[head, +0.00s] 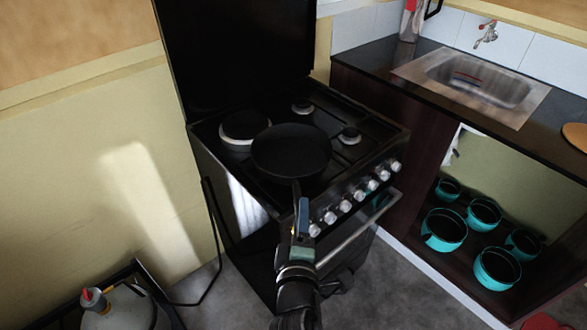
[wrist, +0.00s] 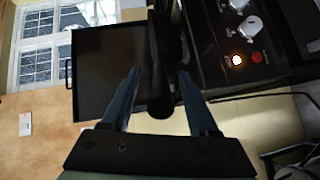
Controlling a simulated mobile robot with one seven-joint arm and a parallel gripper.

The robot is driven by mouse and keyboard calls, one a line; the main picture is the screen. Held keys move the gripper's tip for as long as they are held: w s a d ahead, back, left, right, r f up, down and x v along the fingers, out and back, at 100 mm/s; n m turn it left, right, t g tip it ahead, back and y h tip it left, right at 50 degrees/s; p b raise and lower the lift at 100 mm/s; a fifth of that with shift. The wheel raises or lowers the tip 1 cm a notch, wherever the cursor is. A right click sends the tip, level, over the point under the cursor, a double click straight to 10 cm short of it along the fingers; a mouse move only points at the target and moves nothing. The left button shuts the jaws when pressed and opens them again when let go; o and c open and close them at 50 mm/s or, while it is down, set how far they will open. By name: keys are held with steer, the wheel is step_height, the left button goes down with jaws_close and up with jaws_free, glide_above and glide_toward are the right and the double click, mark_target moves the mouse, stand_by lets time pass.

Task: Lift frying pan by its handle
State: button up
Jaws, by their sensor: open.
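The black frying pan (head: 291,150) sits on the front area of the black stove (head: 225,175), its handle (head: 296,190) pointing toward me over the front edge. My gripper (head: 300,215) is at the handle's near end. In the wrist view, the dark handle (wrist: 160,85) lies between the two blue-grey fingers of my gripper (wrist: 161,85). The fingers are open, with a gap visible on each side of the handle's end. The pan's body is mostly hidden in the wrist view.
Stove knobs (head: 345,206) line the front, close to the right of my gripper. A counter with a sink (head: 470,85) stands at right, with several teal pots (head: 444,229) below. A gas cylinder (head: 118,308) is at lower left. The stove lid (head: 235,55) stands upright.

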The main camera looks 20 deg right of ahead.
jaws_close()
stand_by(1.3)
steer(key=shift+w+r, duration=0.1)
steer(key=shift+r, duration=0.2)
